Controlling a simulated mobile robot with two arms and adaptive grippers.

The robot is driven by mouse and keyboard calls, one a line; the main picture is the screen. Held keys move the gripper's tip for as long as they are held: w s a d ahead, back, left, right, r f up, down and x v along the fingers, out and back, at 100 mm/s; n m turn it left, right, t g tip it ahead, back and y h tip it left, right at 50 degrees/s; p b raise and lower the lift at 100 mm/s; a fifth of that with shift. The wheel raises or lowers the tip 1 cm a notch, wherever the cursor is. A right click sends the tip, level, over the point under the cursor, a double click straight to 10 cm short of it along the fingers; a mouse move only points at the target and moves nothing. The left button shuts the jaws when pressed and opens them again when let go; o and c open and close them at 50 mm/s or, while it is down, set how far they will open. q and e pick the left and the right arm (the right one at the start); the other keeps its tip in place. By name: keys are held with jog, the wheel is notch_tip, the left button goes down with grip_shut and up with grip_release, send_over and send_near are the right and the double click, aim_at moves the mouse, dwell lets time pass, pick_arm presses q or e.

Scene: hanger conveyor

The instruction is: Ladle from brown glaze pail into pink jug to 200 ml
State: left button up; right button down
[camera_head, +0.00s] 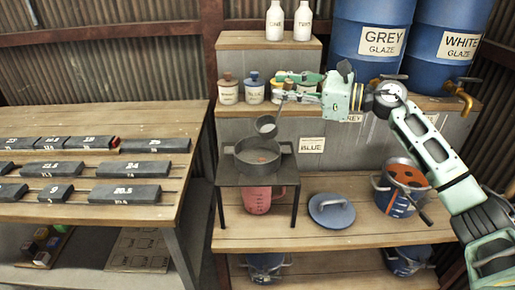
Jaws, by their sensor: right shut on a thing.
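My right gripper (288,88) reaches in from the right and is shut on the handle of a grey ladle (266,126). The ladle hangs with its bowl just above a dark two-handled pan (258,166) on a black stand (230,180). I cannot tell what the bowl holds. A small reddish patch shows inside the pan. The pink jug (257,202) stands under the stand, directly below the pan; its fill level is not readable. The brown glaze pail (391,202), blue outside with orange-brown glaze inside, stands open at the right. My left gripper is out of view.
A blue lid (331,212) lies on the bench between stand and pail. Small labelled jars (228,92) line the shelf behind. Blue drums (374,35) stand at the back right. The left table (100,122) holds dark labelled blocks.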

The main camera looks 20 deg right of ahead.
jog(key=shift+w+d+f+m, duration=0.3)
jog(key=shift+d+m, duration=0.05)
jog(key=shift+m, duration=0.15)
jog(key=w+d+f+m, duration=0.1)
jog(key=m, duration=0.1)
jog(key=w+d+f+m+y, duration=0.1)
jog(key=d, duration=0.1)
jog(key=shift+w+m+b, duration=0.15)
jog(key=shift+m+b, duration=0.25)
notch_tip(320, 180, up, 3)
jog(key=shift+p, duration=0.75)
